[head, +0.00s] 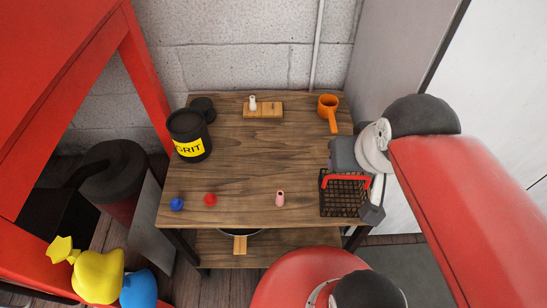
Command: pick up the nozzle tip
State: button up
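A small pink, hollow nozzle-like piece (280,199) stands near the front edge of the wooden table, right of its middle. A small white piece (253,104) of similar shape stands on a wooden block (265,112) at the back of the table. I cannot tell for sure which of the two is the nozzle tip. My gripper (372,212) is at the table's right side, over or beside a black wire basket, to the right of the pink piece and apart from it. Its fingers are too small and hidden to judge.
The black wire basket (338,198) has a red handle. A black GRIT tub (188,140) stands at the left. A blue ball (177,204) and a red one (210,199) lie front left. The table's middle is clear.

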aim_at(279, 199)
jog(key=k+j+u, duration=0.7)
jog(key=j+u, duration=0.3)
